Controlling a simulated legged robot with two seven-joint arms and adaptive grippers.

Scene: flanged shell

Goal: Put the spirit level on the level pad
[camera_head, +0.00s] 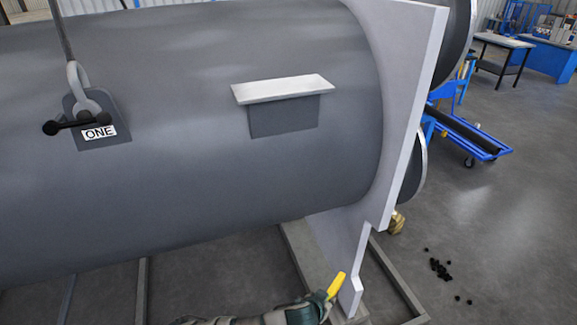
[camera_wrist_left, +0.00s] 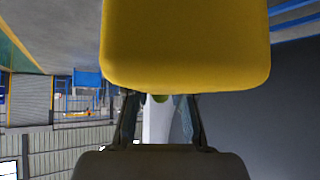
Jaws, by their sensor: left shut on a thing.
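The yellow spirit level (camera_head: 337,284) is at the bottom of the head view, tilted, in front of the flange's lower foot. My left gripper (camera_head: 322,302) is shut on it. In the left wrist view the spirit level (camera_wrist_left: 185,45) fills the upper middle, with my left gripper's fingers (camera_wrist_left: 158,108) just below it. The level pad (camera_head: 283,89) is a pale flat plate on a grey bracket on the side of the shell. It is bare and lies above and left of my gripper, well apart from it. My right gripper is not in view.
The large grey shell (camera_head: 190,180) fills the left and middle. A lifting lug (camera_head: 97,121) with a shackle and an "ONE" label stands left of the pad. The pale flange (camera_head: 400,100) rises on the right. Small black pieces (camera_head: 440,268) lie on the open floor.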

